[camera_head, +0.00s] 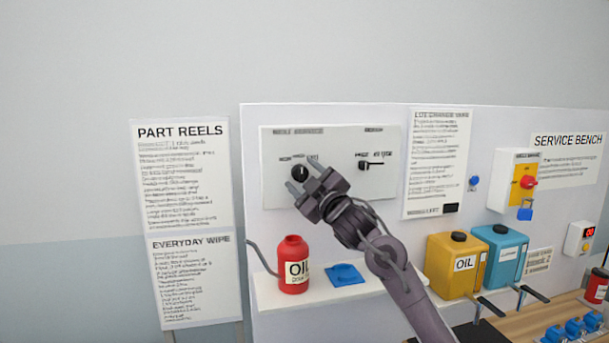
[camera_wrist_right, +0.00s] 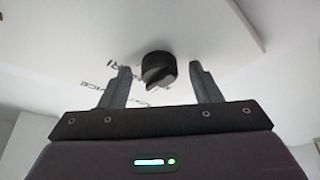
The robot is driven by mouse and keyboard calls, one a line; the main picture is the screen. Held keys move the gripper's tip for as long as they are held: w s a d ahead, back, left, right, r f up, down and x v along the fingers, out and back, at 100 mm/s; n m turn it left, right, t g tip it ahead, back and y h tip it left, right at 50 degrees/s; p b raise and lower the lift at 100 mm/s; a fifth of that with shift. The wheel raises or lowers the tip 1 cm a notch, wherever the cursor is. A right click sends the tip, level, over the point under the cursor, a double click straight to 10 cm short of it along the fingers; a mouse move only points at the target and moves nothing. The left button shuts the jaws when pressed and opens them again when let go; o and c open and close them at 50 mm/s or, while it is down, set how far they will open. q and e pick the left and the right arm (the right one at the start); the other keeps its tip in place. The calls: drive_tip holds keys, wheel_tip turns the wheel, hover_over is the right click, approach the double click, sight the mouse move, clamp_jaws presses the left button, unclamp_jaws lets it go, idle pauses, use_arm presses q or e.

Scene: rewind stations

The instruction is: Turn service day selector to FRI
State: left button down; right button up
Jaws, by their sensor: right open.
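The service day selector is a black round knob (camera_head: 301,173) on the left part of a white panel (camera_head: 335,193). Small labels stand around it, too small to read surely. My right gripper (camera_head: 303,182) is in front of the knob, its fingers apart. In the right wrist view the knob (camera_wrist_right: 158,70) sits between and beyond the open fingertips (camera_wrist_right: 160,70), with a gap on both sides. Printed letters beside the knob show upside down there and are partly hidden. My left gripper is in neither view.
A second black switch (camera_head: 364,166) is on the same panel, to the right. Below, a shelf (camera_head: 330,292) holds a red oil bottle (camera_head: 293,266) and a blue item (camera_head: 346,274). Yellow (camera_head: 456,265) and blue (camera_head: 498,255) canisters stand at the right. The wall above the panel is clear.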

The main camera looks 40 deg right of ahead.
drive_tip(key=shift+s+a+r, duration=0.1)
drive_tip(key=shift+c, duration=0.7)
drive_tip(key=c, duration=0.8)
drive_tip(key=shift+m+b, duration=0.4)
drive_tip(key=shift+m, duration=0.2)
drive_tip(key=shift+c, duration=0.2)
drive_tip(key=m, duration=0.1)
drive_tip(key=m+h+b, duration=0.1)
drive_tip(key=m+h, duration=0.1)
drive_tip(key=shift+a+f+m+b, duration=0.1)
drive_tip(key=shift+f+m+b, duration=0.15)
drive_tip(key=shift+m+b, duration=0.15)
drive_tip(key=m+h+b, duration=0.1)
drive_tip(key=m+h, duration=0.1)
drive_tip(key=m, duration=0.1)
drive_tip(key=shift+a+m+g+h+b, duration=0.1)
drive_tip(key=shift+m+g+h+b, duration=0.3)
drive_tip(key=shift+m, duration=0.75)
drive_tip(key=shift+m+g+h+b, duration=0.15)
drive_tip(key=shift+m+h, duration=0.45)
drive_tip(key=shift+m, duration=0.55)
drive_tip(key=shift+r, duration=0.1)
